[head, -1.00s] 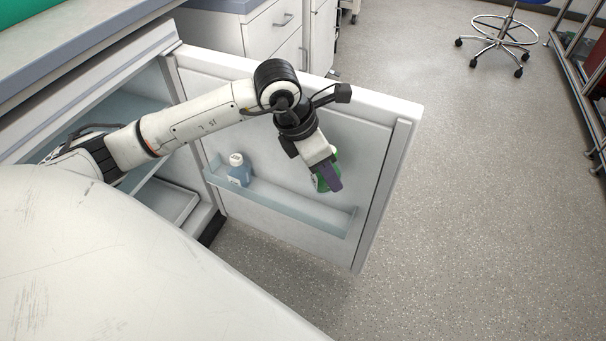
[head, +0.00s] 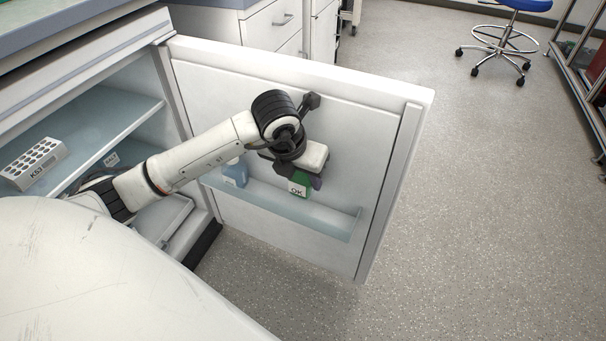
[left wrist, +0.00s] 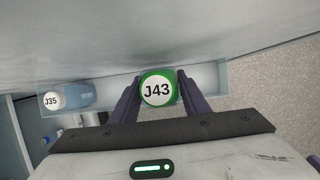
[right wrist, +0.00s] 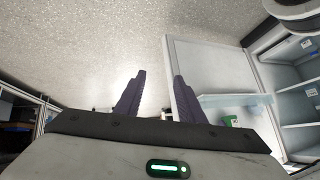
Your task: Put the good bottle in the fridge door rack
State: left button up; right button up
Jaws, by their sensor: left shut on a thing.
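A green bottle (head: 300,184) with an "OK" label hangs in my left gripper (head: 300,175) at the fridge door rack (head: 290,210). In the left wrist view its lid reads J43 (left wrist: 158,89), and both fingers of my left gripper (left wrist: 158,95) close on its sides. It is upright over or in the rack; I cannot tell whether its base touches the rack floor. A blue bottle (head: 236,173) stands in the rack to the left, with lid J35 (left wrist: 54,100). My right gripper (right wrist: 153,95) is open and empty, away from the rack.
The fridge door (head: 340,120) stands open. Inside the fridge, a white tube rack marked K53 (head: 34,163) sits on a shelf (head: 100,120). The door rack is clear to the right of the green bottle. A blue stool (head: 505,40) stands far off on open floor.

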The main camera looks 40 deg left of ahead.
pick_arm(q)
jog(key=shift+f, duration=0.45)
pick_arm(e)
jog(key=shift+w+a+r, duration=0.1)
jog(key=shift+a+r, duration=0.15)
jog(key=shift+r, duration=0.05)
pick_arm(q)
jog(key=shift+f+b, duration=0.1)
jog(key=shift+b, duration=0.35)
pick_arm(e)
jog(key=shift+f, duration=0.3)
pick_arm(q)
jog(key=shift+f, duration=0.2)
jog(key=shift+w, duration=0.1)
dwell(0.4)
